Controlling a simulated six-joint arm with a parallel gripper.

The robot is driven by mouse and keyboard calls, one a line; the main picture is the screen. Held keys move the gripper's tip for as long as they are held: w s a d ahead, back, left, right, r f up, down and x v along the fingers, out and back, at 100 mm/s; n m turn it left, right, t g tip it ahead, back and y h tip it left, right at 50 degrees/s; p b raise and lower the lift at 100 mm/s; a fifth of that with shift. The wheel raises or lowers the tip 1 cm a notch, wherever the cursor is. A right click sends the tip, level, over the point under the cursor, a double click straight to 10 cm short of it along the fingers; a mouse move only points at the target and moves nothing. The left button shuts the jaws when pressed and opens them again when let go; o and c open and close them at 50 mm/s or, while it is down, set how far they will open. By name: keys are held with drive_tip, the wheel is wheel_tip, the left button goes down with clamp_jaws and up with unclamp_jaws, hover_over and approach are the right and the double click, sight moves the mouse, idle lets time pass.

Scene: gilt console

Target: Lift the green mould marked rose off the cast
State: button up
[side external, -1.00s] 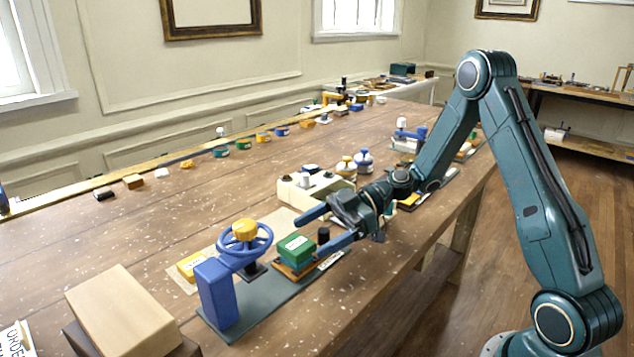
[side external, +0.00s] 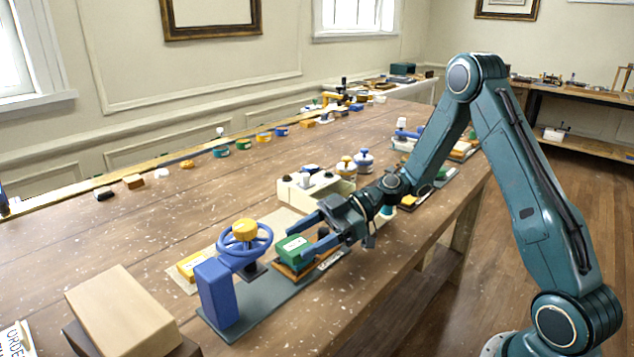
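The green mould (side external: 293,251) is a small block with a white label on top, too small to read. It sits on a brown wooden base (side external: 285,271) on the grey plate (side external: 262,296). The cast is not seen and may be hidden under the mould. My gripper (side external: 298,239) has its two blue fingers apart, one on the far side of the mould and one on the near right side. Whether either finger touches the mould cannot be told from this view.
A blue handwheel press (side external: 218,290) with a yellow hub stands just left of the mould. A yellow block (side external: 189,264) lies behind it. A cream box (side external: 312,190) stands behind my gripper. A large tan block (side external: 120,312) is at the front left.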

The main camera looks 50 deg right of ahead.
sight(307, 240)
drive_tip(key=c, duration=0.4)
drive_tip(key=shift+r, duration=0.15)
wheel_tip(307, 240, up, 20)
drive_tip(key=shift+f, duration=0.1)
idle(0.7)
idle(0.5)
